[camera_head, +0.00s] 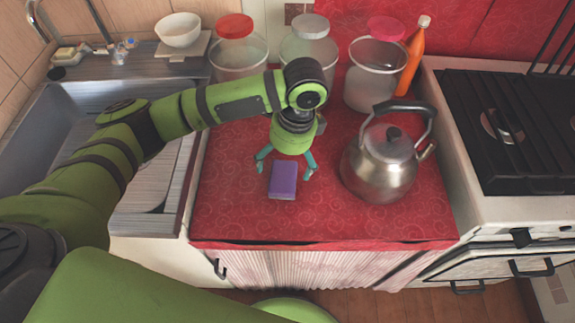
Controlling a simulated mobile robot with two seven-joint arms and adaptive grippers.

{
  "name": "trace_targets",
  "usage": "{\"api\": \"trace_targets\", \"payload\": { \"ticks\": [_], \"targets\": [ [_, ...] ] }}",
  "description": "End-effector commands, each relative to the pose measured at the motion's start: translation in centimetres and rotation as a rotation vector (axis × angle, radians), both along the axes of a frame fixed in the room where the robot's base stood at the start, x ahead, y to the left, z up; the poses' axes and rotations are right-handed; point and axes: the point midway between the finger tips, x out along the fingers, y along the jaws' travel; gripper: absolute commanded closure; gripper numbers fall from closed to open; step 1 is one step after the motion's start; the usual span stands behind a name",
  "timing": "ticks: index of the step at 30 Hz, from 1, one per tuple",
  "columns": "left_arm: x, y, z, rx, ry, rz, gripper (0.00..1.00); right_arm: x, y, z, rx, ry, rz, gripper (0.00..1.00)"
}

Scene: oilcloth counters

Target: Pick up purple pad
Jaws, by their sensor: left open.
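A purple pad (283,181) lies flat on the red patterned countertop (235,212), near the middle of the counter. My left gripper (286,170) reaches in from the left and points down just behind and above the pad. Its two teal fingers are spread open, one on each side of the pad's far part. I cannot tell whether the fingers touch the pad. Nothing shows between them except the pad and the counter. My right gripper is not in view.
A metal kettle (381,166) stands close right of the pad. Lidded glass jars (377,80) and an orange bottle (411,60) stand along the back. The sink (75,110) is at left, the stove (500,150) at right. The counter's front is clear.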

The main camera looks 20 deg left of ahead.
Motion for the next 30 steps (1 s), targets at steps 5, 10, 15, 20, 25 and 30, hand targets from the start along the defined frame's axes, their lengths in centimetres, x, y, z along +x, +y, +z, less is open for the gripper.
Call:
{"api": "trace_targets", "payload": {
  "ticks": [5, 10, 15, 20, 25, 30],
  "targets": [
    [-0.1, 0.1, -2.0, 0.002, 0.003, 0.002, 0.0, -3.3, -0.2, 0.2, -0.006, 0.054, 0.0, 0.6],
    [-0.2, 0.1, -4.7, 0.001, 0.003, 0.0, 0.0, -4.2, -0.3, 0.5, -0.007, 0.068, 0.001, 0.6],
    [-0.2, 0.3, -6.1, 0.0, -0.001, 0.0, 0.0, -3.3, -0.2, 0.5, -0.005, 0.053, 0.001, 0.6],
    [-0.2, 0.3, -6.1, 0.0, -0.001, 0.0, 0.0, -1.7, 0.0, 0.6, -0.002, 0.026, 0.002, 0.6],
    [-0.2, 0.3, -6.1, 0.0, -0.001, 0.0, 0.28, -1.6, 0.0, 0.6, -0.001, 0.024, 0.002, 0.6],
    [-0.2, 0.3, -6.1, 0.0, -0.001, 0.0, 0.41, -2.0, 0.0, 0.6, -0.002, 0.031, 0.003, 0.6]
  ]
}}
